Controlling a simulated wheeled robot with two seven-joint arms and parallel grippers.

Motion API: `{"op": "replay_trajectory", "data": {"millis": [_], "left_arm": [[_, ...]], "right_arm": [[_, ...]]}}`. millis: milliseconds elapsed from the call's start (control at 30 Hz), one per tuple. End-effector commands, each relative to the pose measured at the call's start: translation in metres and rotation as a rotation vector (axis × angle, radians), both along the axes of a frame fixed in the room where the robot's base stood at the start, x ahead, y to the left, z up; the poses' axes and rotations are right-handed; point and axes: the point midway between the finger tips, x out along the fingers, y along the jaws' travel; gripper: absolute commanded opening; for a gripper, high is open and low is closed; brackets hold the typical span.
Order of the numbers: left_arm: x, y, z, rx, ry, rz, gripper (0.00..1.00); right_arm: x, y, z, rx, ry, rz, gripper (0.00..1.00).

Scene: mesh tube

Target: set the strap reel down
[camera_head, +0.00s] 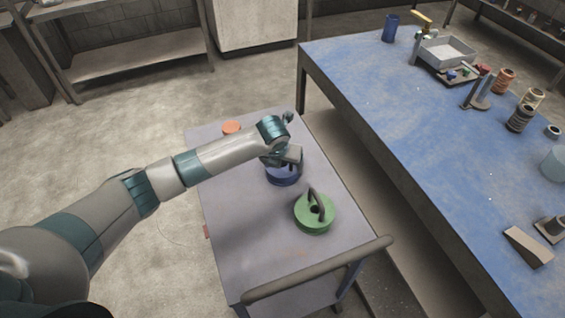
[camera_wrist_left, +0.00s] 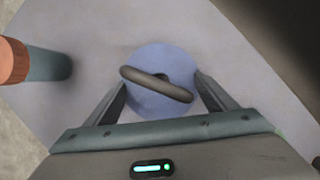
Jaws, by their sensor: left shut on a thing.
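A blue strap reel (camera_head: 284,177) with a dark arched handle is at my left gripper, over the grey cart top (camera_head: 238,225). In the left wrist view the blue reel (camera_wrist_left: 150,103) lies between the two fingers, its handle (camera_wrist_left: 157,84) running across. My left gripper (camera_head: 287,160) is shut on this reel; the wrist and fingers hide part of it in the head view. I cannot tell whether its underside touches the cart. A green reel (camera_head: 313,222) with a dark handle stands on the cart, nearer the front. My right gripper is not in view.
An orange-topped piece (camera_head: 231,128) stands at the cart's far left; it shows with a teal body in the wrist view (camera_wrist_left: 48,66). The cart has a push bar (camera_head: 318,270) at the near end. A blue workbench (camera_head: 400,120) with spools and a tray is at right.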

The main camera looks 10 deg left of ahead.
Motion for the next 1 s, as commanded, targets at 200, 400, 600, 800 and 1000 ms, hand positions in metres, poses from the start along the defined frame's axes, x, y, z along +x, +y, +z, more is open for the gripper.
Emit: {"op": "replay_trajectory", "data": {"millis": [200,400,600,800,1000], "left_arm": [[0.001,0.0,0.001,-0.001,-0.003,0.0,0.41],[0.0,0.0,-0.001,0.0,0.0,0.0,0.97],[0.0,0.0,-0.001,0.0,0.0,0.0,0.97],[-0.001,0.0,0.005,-0.001,-0.001,-0.001,0.97],[-0.008,0.001,0.022,0.0,-0.002,-0.001,0.97]], "right_arm": [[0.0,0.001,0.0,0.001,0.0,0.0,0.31],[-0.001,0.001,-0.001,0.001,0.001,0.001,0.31],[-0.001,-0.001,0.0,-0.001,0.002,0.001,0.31],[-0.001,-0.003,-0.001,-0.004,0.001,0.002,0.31],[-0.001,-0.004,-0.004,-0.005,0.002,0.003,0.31]]}}
